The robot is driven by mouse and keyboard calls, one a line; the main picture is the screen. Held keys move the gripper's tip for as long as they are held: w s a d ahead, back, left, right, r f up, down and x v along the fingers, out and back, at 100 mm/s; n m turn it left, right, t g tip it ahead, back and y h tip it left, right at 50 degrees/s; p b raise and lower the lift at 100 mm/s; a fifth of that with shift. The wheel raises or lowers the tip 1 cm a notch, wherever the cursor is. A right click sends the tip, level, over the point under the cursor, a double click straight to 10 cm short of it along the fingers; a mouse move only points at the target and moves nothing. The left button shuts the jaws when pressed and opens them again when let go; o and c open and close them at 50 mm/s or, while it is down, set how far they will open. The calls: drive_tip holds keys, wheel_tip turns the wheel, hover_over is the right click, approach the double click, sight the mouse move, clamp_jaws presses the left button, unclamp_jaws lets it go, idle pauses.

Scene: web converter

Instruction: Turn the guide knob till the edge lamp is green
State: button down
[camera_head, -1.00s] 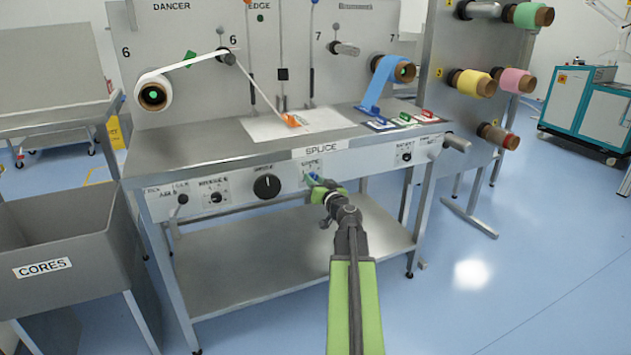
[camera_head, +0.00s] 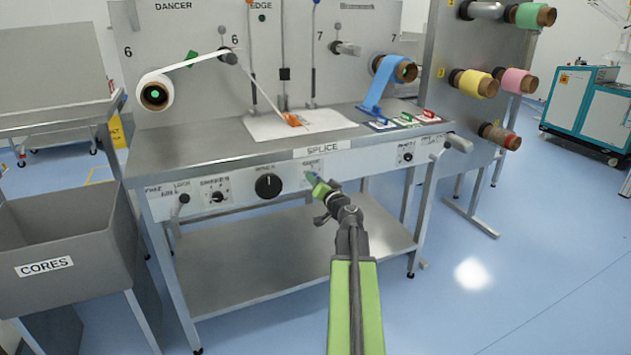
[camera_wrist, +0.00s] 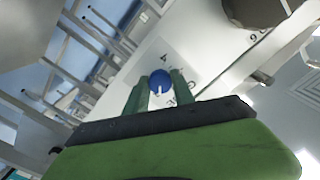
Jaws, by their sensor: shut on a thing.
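The guide knob is a round blue knob with a white pointer line, in the wrist view (camera_wrist: 159,82). It sits on a pale panel plate with small printed marks. My gripper (camera_wrist: 158,92) has its two green fingers on either side of the knob and is shut on it. In the head view my gripper (camera_head: 314,181) reaches the front panel of the splice table, and the knob is mostly hidden by the fingers. A small edge lamp (camera_head: 262,17) under the EDGE label looks green, but it is tiny there.
A large black knob (camera_head: 268,186) is on the panel left of my gripper, with smaller switches further left. A grey CORES bin (camera_head: 75,235) stands at the left. A crank handle (camera_head: 458,142) sticks out at the right.

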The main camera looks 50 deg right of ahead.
drive_tip(key=shift+m, duration=0.8)
drive_tip(key=c, duration=1.1)
unclamp_jaws()
drive_tip(key=shift+o, duration=0.2)
drive_tip(key=shift+s, duration=0.1)
